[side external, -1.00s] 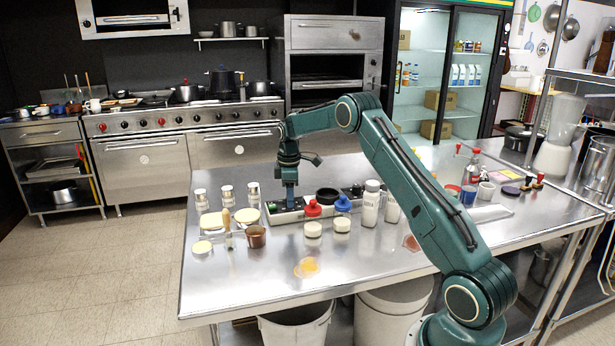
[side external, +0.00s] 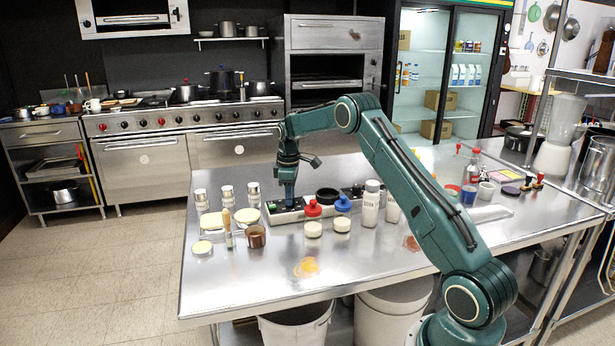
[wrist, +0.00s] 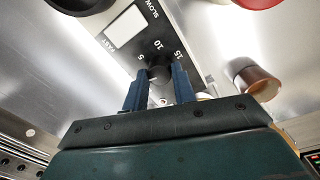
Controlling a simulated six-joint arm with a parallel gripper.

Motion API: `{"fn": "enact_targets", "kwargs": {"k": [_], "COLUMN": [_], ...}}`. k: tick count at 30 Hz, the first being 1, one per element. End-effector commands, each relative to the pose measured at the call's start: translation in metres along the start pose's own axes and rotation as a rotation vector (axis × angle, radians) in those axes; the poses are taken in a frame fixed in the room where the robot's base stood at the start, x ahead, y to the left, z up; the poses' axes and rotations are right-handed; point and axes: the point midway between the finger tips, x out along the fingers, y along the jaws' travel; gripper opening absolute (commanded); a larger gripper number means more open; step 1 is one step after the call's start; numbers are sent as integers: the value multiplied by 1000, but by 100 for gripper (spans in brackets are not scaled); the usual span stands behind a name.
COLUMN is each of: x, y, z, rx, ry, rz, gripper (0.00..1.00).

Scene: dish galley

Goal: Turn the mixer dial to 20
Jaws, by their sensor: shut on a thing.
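A 20 mark cannot be made out, and the dial's pointer is hidden. In the side external view my gripper (side external: 289,205) points straight down onto the low panel (side external: 284,217) on the steel table; the dial is hidden there.
The panel also has a white rocker switch (wrist: 126,25) between SLOW and FAST. A copper-coloured cup (side external: 256,237) stands left of the gripper. The table's front left is mostly clear.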

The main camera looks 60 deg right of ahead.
Motion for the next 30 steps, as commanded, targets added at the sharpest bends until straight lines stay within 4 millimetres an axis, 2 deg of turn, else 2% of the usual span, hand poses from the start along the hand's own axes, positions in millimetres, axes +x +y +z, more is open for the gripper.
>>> {"fn": "enact_targets", "kwargs": {"k": [30], "x": [-1], "y": [1], "z": [-1], "rx": [936], "ry": [-42], "rz": [1], "gripper": [4]}}
